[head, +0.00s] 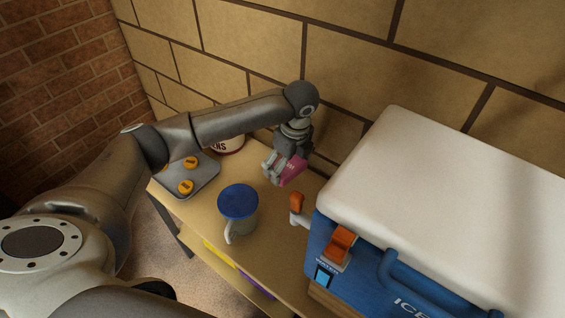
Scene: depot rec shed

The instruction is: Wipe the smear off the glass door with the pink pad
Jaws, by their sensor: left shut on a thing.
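The pink pad (292,172) is between the fingers of my left gripper (280,172). The gripper is shut on it and points down, over the back part of the wooden table near the block wall. Part of the pad is hidden by the fingers. I cannot tell whether the pad touches the tabletop. No glass door and no smear show in the head view. My right gripper is not in view.
A mug with a blue lid (238,202) stands in front of the gripper. A grey tray (207,179) with yellow round pieces lies left. A tin (232,146) is partly behind my arm. A big blue cooler with a white lid (440,190) fills the right side.

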